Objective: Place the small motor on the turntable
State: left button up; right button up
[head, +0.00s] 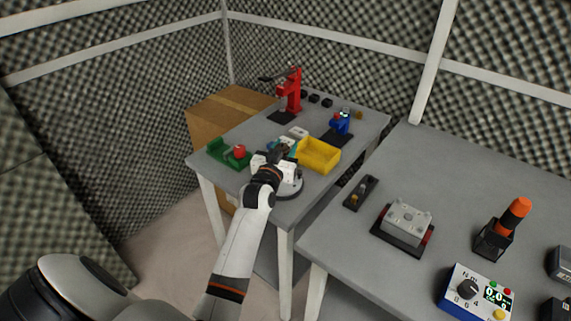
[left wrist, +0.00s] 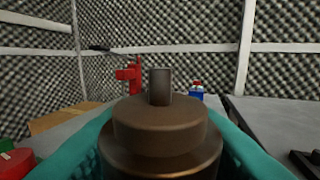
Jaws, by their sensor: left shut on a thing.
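The small motor (left wrist: 160,135) is a bronze-brown stepped cylinder with a short shaft on top, upright in the left wrist view. My left gripper (head: 287,146) is shut on it, with a teal finger on each side. In the head view the motor is mostly hidden by my gripper and wrist, and I cannot tell its height above the table. What looks like the turntable (head: 292,190) is a round grey disc on a dark base at the front edge of the far table, partly behind my wrist. My right gripper is not in view.
On the far table (head: 205,161), a green fixture with a red part (head: 230,154) stands left of my gripper and a yellow bin (head: 319,155) right. A red press (head: 291,91) and a blue device (head: 342,122) stand behind. A nearer table (head: 340,235) holds several devices.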

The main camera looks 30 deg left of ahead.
pick_arm(q)
jog(key=shift+w+f, duration=0.15)
jog(key=shift+f, duration=2.4)
jog(key=shift+f, duration=0.1)
jog(key=o, duration=1.2)
jog(key=shift+s, duration=0.35)
jog(key=v, duration=1.1)
jog(key=shift+s+d+b, duration=0.1)
jog(key=shift+s+b, duration=0.1)
jog(key=shift+b, duration=0.15)
